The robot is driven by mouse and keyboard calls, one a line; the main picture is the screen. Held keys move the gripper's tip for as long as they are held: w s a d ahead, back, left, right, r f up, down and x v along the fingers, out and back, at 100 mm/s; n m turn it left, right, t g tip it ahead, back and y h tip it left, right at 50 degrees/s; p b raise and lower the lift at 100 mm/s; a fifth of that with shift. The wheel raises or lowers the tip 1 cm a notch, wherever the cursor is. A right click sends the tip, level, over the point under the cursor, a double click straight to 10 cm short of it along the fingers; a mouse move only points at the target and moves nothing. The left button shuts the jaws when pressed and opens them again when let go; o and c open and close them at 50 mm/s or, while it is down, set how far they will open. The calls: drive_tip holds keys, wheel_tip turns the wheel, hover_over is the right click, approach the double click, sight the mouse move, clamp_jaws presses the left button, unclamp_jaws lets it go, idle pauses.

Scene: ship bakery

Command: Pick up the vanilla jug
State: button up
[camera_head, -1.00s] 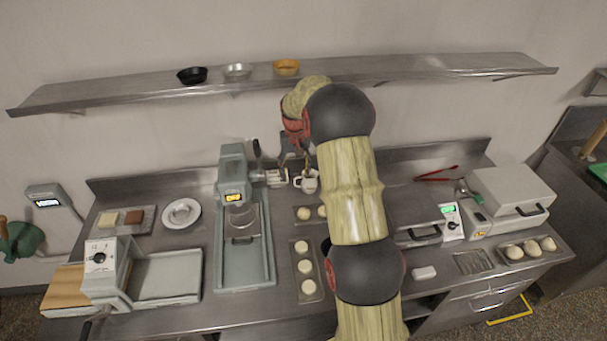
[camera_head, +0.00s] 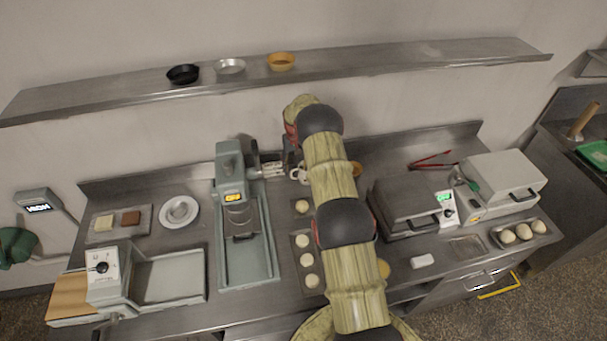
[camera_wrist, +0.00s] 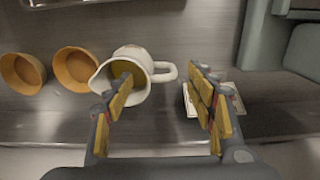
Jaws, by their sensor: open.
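The white vanilla jug (camera_wrist: 133,56) shows in the wrist view, with a yellow-brown inside and its handle toward the right. In the head view only part of the jug (camera_head: 296,175) shows beside my arm, on the counter near the back wall. My gripper (camera_wrist: 160,80) is open and empty. Its left finger overlaps the jug's mouth in the wrist view, and its right finger is to the right of the handle. The handle appears between the fingers. I cannot tell whether a finger touches the jug. In the head view my arm mostly hides the gripper.
Two orange-brown cups (camera_wrist: 75,68) stand left of the jug in the wrist view. A small white-edged item (camera_wrist: 188,102) lies behind the right finger. A grey-green machine (camera_head: 231,175) stands left of the jug, and a dark press (camera_head: 405,205) stands to the right.

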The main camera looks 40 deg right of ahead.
drive_tip(key=shift+a+f+p, duration=0.1)
drive_tip(key=shift+f+p, duration=0.6)
drive_tip(key=shift+f, duration=2.5)
drive_tip(key=c, duration=0.3)
clamp_jaws()
